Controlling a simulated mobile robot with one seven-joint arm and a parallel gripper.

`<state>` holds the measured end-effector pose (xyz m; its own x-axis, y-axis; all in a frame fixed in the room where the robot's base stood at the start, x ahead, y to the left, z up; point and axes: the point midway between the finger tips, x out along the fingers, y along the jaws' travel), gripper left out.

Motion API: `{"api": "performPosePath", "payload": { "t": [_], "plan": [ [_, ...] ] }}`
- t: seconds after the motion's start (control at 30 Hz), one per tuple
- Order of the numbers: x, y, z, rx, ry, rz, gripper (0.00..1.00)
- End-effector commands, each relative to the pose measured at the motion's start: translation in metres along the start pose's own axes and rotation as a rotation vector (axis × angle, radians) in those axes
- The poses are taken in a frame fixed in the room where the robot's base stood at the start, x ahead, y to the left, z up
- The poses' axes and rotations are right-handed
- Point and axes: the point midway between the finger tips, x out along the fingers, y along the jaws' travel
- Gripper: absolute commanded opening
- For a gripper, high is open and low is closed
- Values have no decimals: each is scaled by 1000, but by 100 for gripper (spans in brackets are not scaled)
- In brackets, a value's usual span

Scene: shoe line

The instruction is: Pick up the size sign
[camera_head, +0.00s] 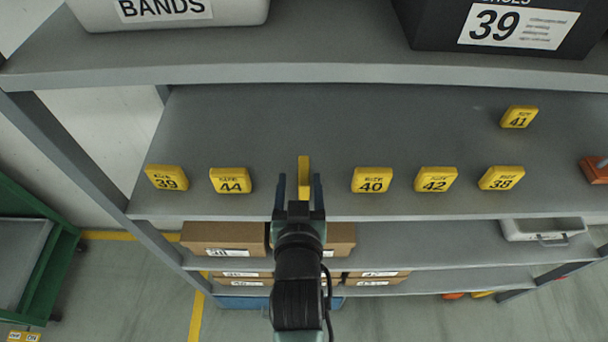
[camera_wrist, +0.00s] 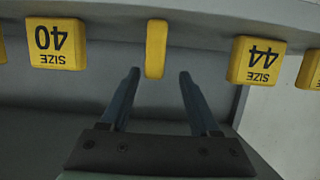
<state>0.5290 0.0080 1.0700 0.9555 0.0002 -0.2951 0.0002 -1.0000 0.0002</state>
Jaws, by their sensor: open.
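A yellow size sign (camera_head: 304,172) stands edge-on on the grey shelf, so its number does not show. In the wrist view this sign (camera_wrist: 156,48) is a narrow yellow block just beyond my fingertips. My gripper (camera_head: 299,184) is open, with one finger to each side of the sign's line in the head view. In the wrist view my gripper (camera_wrist: 159,76) has empty space between its fingers, and the sign lies ahead of the gap. I cannot tell whether the fingertips overlap the sign.
Yellow signs 44 (camera_head: 231,180) and 40 (camera_head: 372,180) flank the edge-on sign. Signs 39 (camera_head: 166,178), 42 (camera_head: 436,180), 38 (camera_head: 501,178) and 41 (camera_head: 519,117) stand on the same shelf (camera_head: 400,120). An upper shelf (camera_head: 300,73) overhangs behind, and cardboard boxes (camera_head: 222,238) sit below.

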Motion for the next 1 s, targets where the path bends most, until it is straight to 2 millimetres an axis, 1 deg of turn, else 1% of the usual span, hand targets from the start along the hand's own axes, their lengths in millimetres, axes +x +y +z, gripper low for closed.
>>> {"api": "performPosePath", "payload": {
  "t": [0.03,0.1,0.37,0.57,0.7,0.83,1.0],
  "plan": [
    [6,0,-1,0,0,0,63],
    [13,0,-1,0,0,0,63],
    [26,2,-2,1,0,0,63],
    [50,8,-3,1,-1,0,63],
    [64,8,-1,1,0,0,63],
    [70,8,0,1,0,0,63],
    [70,8,0,0,0,0,63]
  ]
}}
